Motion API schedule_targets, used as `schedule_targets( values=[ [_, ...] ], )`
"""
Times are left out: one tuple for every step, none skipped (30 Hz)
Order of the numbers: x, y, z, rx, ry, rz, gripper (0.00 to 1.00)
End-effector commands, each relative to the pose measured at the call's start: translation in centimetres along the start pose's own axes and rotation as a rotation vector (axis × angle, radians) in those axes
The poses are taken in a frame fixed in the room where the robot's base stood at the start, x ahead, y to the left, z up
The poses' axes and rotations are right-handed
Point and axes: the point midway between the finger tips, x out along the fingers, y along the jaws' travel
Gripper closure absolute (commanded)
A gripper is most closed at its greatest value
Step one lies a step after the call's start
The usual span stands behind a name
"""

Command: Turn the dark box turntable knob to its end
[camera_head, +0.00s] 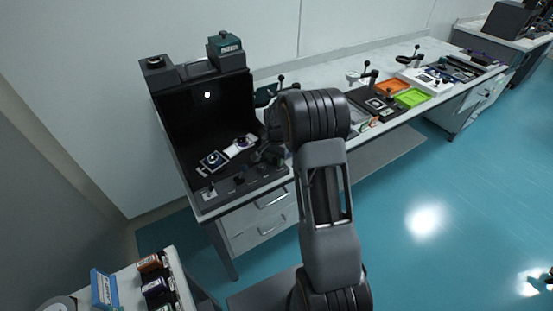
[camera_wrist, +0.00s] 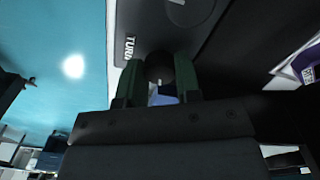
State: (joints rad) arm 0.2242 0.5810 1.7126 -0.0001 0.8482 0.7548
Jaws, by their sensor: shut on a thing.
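The dark box (camera_head: 186,122) stands open-fronted on the near bench in the head view, with small optical parts on its floor. In the wrist view the round black turntable knob (camera_wrist: 160,65) sits between the two green fingers of my gripper (camera_wrist: 159,78). The gripper is shut on the knob. A panel edge beside it carries a white label (camera_wrist: 129,48) whose readable part begins "TUR". In the head view my arm hides the gripper and the knob near the box's front right. The knob's turn angle cannot be told.
A small black lever (camera_head: 209,190) stands at the box's front left. Orange (camera_head: 393,88) and green (camera_head: 411,97) trays lie on the long bench to the right. A side table with bottles (camera_head: 150,264) is at lower left. The blue floor at right is clear.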

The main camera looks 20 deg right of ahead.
Motion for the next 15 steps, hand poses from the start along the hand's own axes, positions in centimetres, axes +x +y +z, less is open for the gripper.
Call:
schedule_targets(
  values=[
    [-0.02,-0.04,0.0,0.014,0.001,-0.001,0.92],
    [-0.03,-0.03,0.0,0.021,0.001,-0.001,0.92],
    [-0.03,-0.03,0.0,0.029,0.001,-0.001,0.92],
    [-0.04,-0.03,0.0,0.035,0.001,-0.001,0.92],
    [-0.04,-0.03,0.0,0.04,0.001,-0.001,0.92],
    [-0.05,-0.04,0.0,0.045,0.001,-0.001,0.92],
    [-0.05,-0.03,0.0,0.048,0.0,-0.001,0.92],
    [-0.05,-0.04,0.0,0.05,0.001,-0.001,0.92],
    [-0.05,-0.04,0.0,0.052,0.0,-0.001,0.92],
    [-0.05,-0.04,0.0,0.053,0.0,-0.001,0.92],
    [-0.06,-0.04,0.0,0.054,0.0,-0.001,0.92],
    [-0.06,-0.04,0.0,0.055,0.0,-0.001,0.92],
    [-0.06,-0.04,0.0,0.055,0.001,-0.001,0.92],
    [-0.06,-0.04,0.0,0.055,0.001,-0.001,0.92],
    [-0.06,-0.04,0.0,0.055,0.0,-0.001,0.92]
  ],
)
